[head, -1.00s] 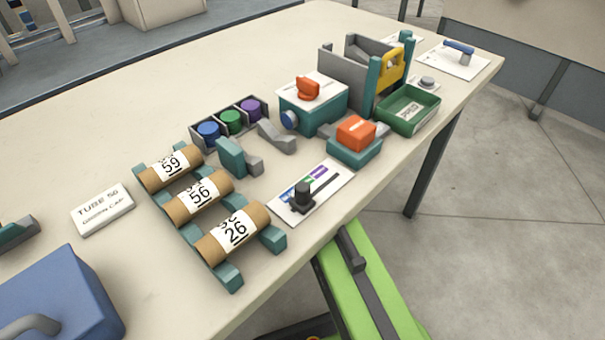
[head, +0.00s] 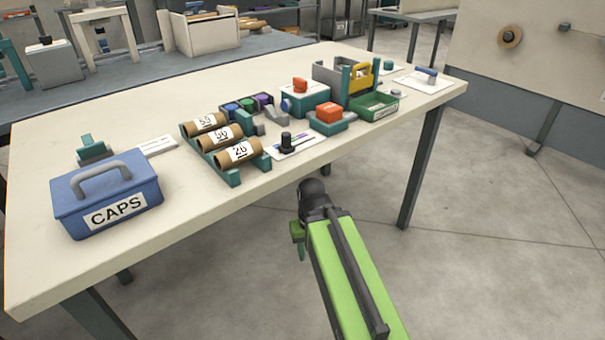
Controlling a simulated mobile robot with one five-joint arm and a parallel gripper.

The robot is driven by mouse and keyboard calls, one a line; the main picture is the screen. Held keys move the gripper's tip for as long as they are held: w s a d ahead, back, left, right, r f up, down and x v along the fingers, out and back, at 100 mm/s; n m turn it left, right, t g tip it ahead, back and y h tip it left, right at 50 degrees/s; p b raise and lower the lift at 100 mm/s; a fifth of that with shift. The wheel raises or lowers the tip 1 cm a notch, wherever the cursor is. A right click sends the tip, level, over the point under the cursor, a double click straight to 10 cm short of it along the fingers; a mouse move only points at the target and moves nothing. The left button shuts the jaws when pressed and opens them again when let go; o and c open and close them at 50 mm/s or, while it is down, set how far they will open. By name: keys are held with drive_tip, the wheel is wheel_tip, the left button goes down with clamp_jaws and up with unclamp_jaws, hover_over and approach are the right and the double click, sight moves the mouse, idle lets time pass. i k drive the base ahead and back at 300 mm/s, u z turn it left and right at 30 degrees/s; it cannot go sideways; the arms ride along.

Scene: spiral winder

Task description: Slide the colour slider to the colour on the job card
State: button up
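The colour slider is a white plate (head: 307,141) near the table's front edge, with a dark slot and colour patches. Its black knob (head: 286,142) stands at the left end of the slot, by the blue end. The white job card (head: 158,146) lies left of the tube rack; its print, too small now, read "TUBE 56 GREEN CAP" in the earlier frame. My gripper (head: 298,240) seems to be the small green part at the end of my arm, below and in front of the table edge, apart from the slider. Its fingers cannot be made out.
A rack (head: 233,178) with three numbered tubes is left of the slider. An orange button on a teal block (head: 328,124) is right of it, with a green tray (head: 373,107) beyond. Cap cups (head: 247,106) are behind. A blue CAPS box (head: 107,192) is at the left.

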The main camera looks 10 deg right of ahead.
sight(285, 147)
drive_tip(key=z, duration=0.25)
drive_tip(key=k, duration=0.7)
drive_tip(key=u, duration=2.05)
drive_tip(key=k, duration=0.35)
drive_tip(key=u, duration=0.1)
drive_tip(key=i, duration=0.35)
drive_tip(key=u, duration=0.15)
drive_tip(key=k, duration=0.8)
drive_tip(key=z, duration=0.15)
drive_tip(key=i, duration=0.9)
drive_tip(key=u, duration=0.05)
